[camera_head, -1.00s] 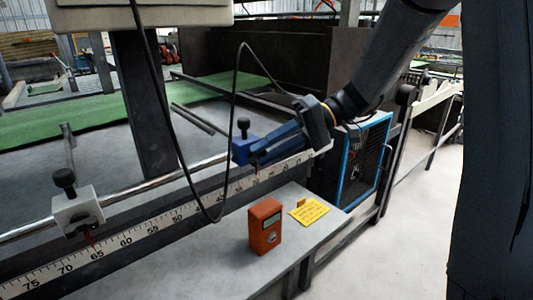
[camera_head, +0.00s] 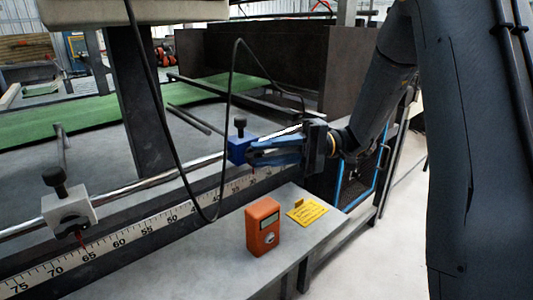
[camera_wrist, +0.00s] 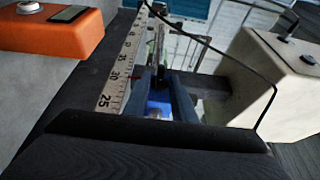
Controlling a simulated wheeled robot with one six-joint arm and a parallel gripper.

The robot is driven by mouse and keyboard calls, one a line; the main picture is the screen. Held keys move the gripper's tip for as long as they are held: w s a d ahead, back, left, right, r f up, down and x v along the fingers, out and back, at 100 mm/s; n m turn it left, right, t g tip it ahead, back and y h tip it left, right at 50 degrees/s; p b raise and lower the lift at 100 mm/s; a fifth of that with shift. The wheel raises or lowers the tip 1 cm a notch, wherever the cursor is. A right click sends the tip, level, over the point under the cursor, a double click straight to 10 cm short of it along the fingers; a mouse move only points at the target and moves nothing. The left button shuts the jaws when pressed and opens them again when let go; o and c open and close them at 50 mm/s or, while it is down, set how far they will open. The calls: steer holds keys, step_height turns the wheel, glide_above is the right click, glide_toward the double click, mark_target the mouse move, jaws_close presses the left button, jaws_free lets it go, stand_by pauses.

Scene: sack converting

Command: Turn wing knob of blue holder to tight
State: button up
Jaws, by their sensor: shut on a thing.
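The blue holder (camera_head: 238,150) sits on the chrome rail above the ruler scale, with a black knob (camera_head: 240,124) upright on its top. My gripper (camera_head: 252,154) reaches in from the right, its blue fingers shut at the holder's front right side. A red pointer hangs under the holder over the scale.
A pale grey holder (camera_head: 70,211) with a black top knob is farther left on the rail. A black cable (camera_head: 226,130) hangs in front of the rail.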

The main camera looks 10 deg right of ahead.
steer(key=o, duration=0.7)
steer(key=shift+s+a, duration=0.1)
steer(key=d, duration=0.2)
steer(key=w+d+b, duration=0.1)
steer(key=d, duration=0.4)
steer(key=shift+w+d+f, duration=0.1)
steer(key=shift+w+d, duration=0.25)
